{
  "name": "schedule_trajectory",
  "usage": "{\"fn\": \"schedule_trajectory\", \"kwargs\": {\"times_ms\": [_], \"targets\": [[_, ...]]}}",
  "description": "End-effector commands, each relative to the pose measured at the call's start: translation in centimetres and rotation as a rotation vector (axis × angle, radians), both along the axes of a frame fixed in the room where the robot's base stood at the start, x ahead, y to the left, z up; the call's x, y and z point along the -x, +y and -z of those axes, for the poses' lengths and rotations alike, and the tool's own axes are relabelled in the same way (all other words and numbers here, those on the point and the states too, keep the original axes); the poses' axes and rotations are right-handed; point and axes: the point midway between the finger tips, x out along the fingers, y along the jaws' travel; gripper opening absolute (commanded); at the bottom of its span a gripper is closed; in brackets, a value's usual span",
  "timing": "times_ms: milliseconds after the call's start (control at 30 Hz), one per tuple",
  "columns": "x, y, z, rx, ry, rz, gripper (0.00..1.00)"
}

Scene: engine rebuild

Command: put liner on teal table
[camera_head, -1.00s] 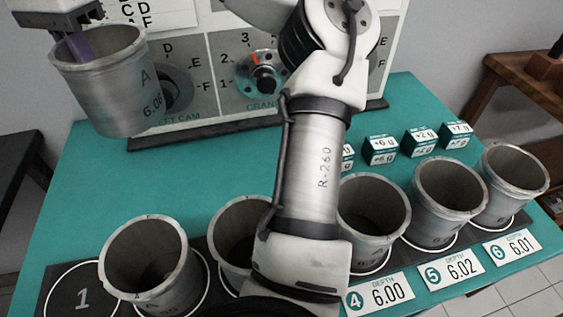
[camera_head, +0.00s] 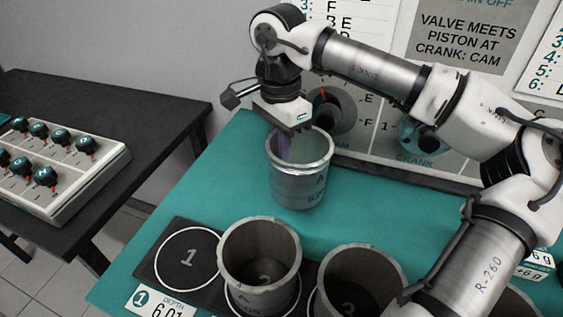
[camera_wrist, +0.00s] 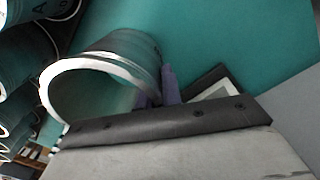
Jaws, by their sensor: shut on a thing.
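My gripper (camera_head: 284,145) is shut on the wall of a grey metal liner (camera_head: 300,188), one purple finger showing inside the open top. The liner is upright, marked "A", at the back of the teal table (camera_head: 215,192), in front of the dial board. I cannot tell whether its base touches the tabletop. In the wrist view the liner's bright rim (camera_wrist: 62,82) faces the camera, with the purple fingers (camera_wrist: 165,88) at its edge.
Other liners (camera_head: 260,265) (camera_head: 357,285) stand on the black numbered strip at the front. Spot 1 (camera_head: 188,258) is empty. A black table (camera_head: 150,110) with a knob box (camera_head: 60,160) is at left. The dial board (camera_head: 375,165) stands behind. Bare teal lies left of the held liner.

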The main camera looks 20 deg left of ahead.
Motion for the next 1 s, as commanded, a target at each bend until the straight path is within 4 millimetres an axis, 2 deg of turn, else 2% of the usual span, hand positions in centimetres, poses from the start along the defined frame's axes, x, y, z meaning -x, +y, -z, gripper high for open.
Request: {"fn": "schedule_trajectory", "kwargs": {"times_ms": [233,467,833,867,1000], "targets": [[0.0,0.0,1.7,-0.001,0.001,0.000,0.00],[0.0,0.0,4.9,-0.001,-0.001,-0.001,0.00],[0.0,0.0,5.6,-0.001,-0.002,0.000,0.00],[0.0,0.0,5.4,0.000,-0.001,0.000,0.10],[0.0,0.0,5.4,0.000,-0.001,0.000,0.28]]}}
